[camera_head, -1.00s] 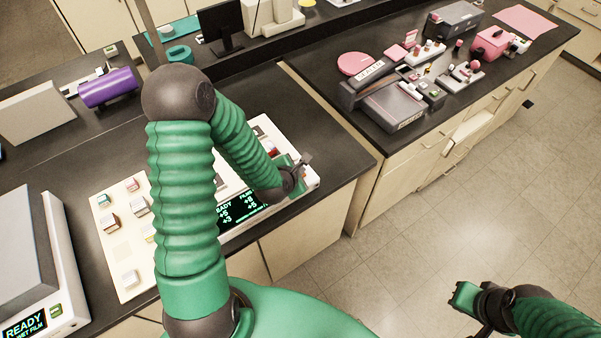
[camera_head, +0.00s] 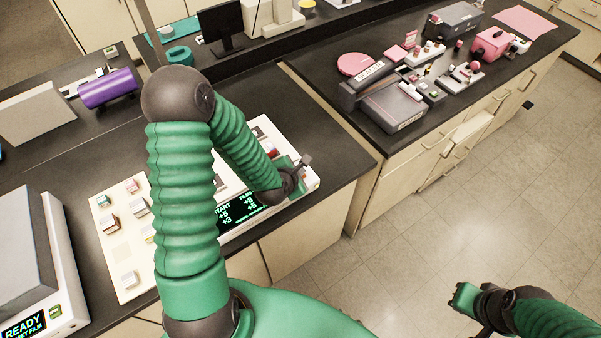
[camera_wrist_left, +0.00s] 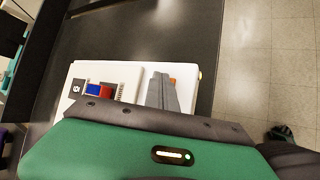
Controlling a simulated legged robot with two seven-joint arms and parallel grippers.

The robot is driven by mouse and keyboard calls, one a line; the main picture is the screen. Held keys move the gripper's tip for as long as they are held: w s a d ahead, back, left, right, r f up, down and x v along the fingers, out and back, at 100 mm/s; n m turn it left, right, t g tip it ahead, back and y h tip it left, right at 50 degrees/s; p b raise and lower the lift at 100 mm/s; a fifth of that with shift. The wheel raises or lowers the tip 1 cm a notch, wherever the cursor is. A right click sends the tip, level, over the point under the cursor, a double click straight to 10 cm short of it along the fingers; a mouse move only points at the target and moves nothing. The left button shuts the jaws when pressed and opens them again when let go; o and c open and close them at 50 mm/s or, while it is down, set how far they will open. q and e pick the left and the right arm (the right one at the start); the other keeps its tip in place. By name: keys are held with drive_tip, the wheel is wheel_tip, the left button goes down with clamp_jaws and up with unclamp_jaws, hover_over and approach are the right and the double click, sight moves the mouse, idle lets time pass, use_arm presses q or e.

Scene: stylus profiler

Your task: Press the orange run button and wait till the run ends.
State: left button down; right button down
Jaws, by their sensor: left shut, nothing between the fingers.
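The white profiler (camera_head: 311,181) stands on the black bench, largely hidden behind my left arm. Its dark display (camera_head: 238,214) shows green text that reads like "START", with numbers below. My left gripper (camera_head: 306,161) is shut and empty, over the right end of the profiler. In the left wrist view its closed grey fingers (camera_wrist_left: 165,92) point at the profiler's right part. A bit of the orange run button (camera_wrist_left: 172,81) shows beside the fingertips; the rest is hidden, and I cannot see whether they touch. My right gripper (camera_head: 466,300) hangs over the floor at the lower right.
A white board with small blocks (camera_head: 122,248) lies left of my left arm. A grey-lidded device (camera_head: 25,245) with a "READY" screen stands at the far left. A second bench holds a label device (camera_head: 395,108) and pink items.

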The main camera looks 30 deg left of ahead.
use_arm(q)
drive_tip(key=shift+r+p, duration=0.35)
drive_tip(key=shift+r, duration=0.25)
drive_tip(key=shift+r, duration=0.1)
wheel_tip(320, 180, up, 5)
drive_tip(key=p, duration=0.4)
drive_tip(key=shift+p, duration=0.35)
